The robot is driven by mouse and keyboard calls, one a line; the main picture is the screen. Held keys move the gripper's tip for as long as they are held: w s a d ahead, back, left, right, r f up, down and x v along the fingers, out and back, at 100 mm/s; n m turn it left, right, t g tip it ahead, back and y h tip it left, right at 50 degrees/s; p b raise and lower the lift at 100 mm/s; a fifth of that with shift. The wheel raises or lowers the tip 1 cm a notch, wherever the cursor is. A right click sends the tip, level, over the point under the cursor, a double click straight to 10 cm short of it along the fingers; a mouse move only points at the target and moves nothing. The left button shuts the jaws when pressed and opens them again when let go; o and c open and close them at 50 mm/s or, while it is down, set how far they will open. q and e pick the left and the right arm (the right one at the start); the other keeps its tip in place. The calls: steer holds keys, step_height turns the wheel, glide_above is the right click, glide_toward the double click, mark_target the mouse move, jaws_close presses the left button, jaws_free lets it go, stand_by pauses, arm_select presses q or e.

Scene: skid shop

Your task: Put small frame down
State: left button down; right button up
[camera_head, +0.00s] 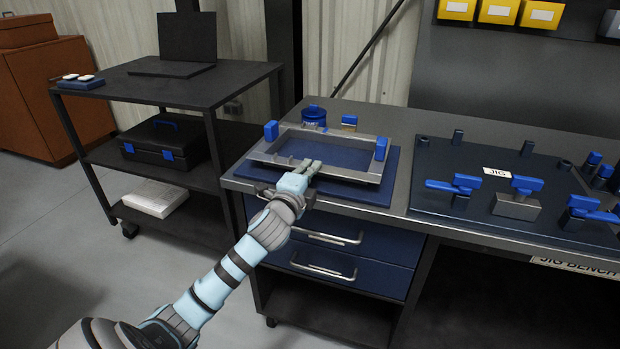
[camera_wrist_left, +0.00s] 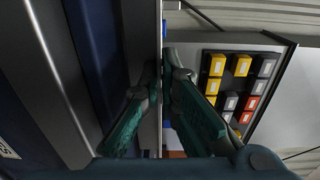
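The small frame (camera_head: 270,158) is a grey metal rectangle, lying roughly level over a dark blue pad (camera_head: 385,192) on the bench's left part. My left gripper (camera_head: 308,168) is at the near rail of the frame. In the left wrist view the two fingers of the left gripper (camera_wrist_left: 164,85) stand on either side of a grey rail (camera_wrist_left: 145,30) and close on it. Whether the frame's underside touches the pad is hard to tell. My right gripper is not in view.
A dark jig plate (camera_head: 450,160) with blue-handled clamps lies on the bench to the right. A blue round container (camera_head: 314,116) stands behind the frame. A black cart (camera_head: 125,86) with a laptop is at left. Drawers (camera_head: 335,262) sit below the bench edge.

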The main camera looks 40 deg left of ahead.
arm_select(q)
steer(key=c, duration=2.3)
jaws_free()
steer(key=o, duration=0.5)
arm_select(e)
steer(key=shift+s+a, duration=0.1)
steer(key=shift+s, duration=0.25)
